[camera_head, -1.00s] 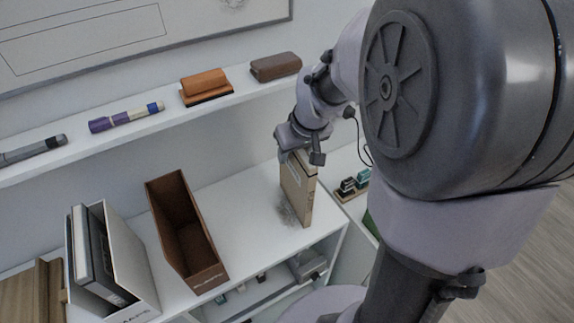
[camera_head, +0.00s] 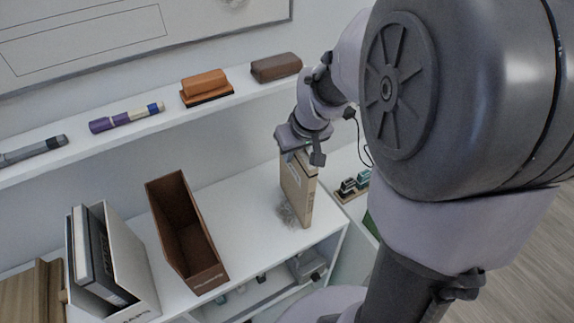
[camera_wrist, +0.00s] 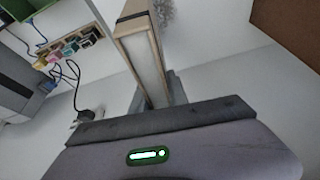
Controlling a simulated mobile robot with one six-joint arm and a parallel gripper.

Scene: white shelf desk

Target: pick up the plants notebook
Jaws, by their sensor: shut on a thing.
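The plants notebook (camera_head: 296,190) is a tan, upright book near the right end of the white desk. My gripper (camera_head: 299,152) is above it and shut on its top edge. In the wrist view the notebook (camera_wrist: 146,58) stands out from between the fingers of my gripper (camera_wrist: 158,92), with pale pages between tan covers. A dark smudge, like a shadow, lies on the desk by its lower end. I cannot tell clearly whether its bottom touches the desk. Its cover print is too small to read.
An empty brown file box (camera_head: 184,238) and a white file box (camera_head: 128,262) with dark binders stand to the left. The upper shelf (camera_head: 140,128) holds markers, an orange eraser and a brown case. A wooden holder (camera_head: 350,190) with small items is at right.

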